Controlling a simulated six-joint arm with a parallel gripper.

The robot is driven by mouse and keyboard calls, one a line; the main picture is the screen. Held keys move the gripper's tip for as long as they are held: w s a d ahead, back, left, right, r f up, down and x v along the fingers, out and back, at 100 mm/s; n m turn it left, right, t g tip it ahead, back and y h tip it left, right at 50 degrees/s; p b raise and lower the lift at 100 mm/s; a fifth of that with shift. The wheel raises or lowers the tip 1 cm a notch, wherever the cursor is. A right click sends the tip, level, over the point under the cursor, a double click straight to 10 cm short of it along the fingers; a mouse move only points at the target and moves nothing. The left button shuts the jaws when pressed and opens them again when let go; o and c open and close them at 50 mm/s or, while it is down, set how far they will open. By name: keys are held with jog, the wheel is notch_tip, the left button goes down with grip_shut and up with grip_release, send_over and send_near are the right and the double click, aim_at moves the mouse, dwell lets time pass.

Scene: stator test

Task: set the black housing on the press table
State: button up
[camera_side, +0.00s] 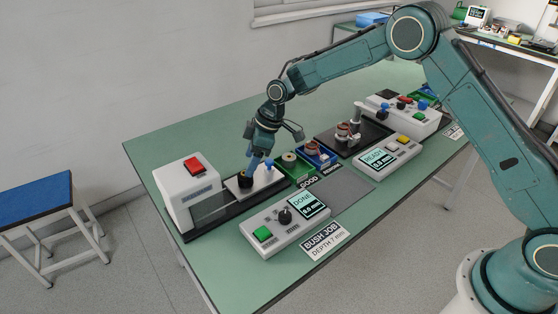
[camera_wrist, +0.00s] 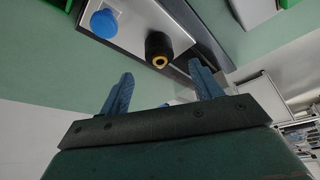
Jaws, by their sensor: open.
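The black housing (camera_side: 244,178) stands on the pale press table (camera_side: 273,180) beside the white press head. In the wrist view the housing (camera_wrist: 158,46) shows a brass-coloured centre and sits near the edge of the pale plate (camera_wrist: 130,35). A blue knob (camera_wrist: 103,23) stands on the same plate. My gripper (camera_side: 250,168) is just above the housing in the side view. In the wrist view its two blue fingers (camera_wrist: 161,69) are spread apart with nothing gripped; the housing appears just beyond the tips. Whether the fingers touch it cannot be told.
The white press box with a red button (camera_side: 194,165) stands left of the plate. A control box (camera_side: 285,222) reading DONE is in front. A green tray (camera_side: 296,166), a blue tray (camera_side: 319,152) and another test station (camera_side: 355,138) lie to the right.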

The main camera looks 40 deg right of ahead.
jog(key=v, duration=0.8)
jog(key=shift+s+r, duration=0.1)
dwell(0.4)
jog(key=s+d+r+m+t+h, duration=0.1)
jog(key=s+d+r+m, duration=0.15)
jog(key=s+r, duration=0.55)
jog(key=s+d+r+m+t+h, duration=0.1)
jog(key=s+d+r+m, duration=0.1)
jog(key=s+d+r, duration=0.4)
jog(key=s+d+m, duration=0.2)
jog(key=s+m, duration=0.1)
jog(key=s, duration=0.9)
jog(key=s+d+r+m+t+h, duration=0.1)
jog(key=s+m, duration=0.2)
jog(key=s, duration=1)
jog(key=shift+d+m+h, duration=0.3)
jog(key=shift+d+m, duration=0.05)
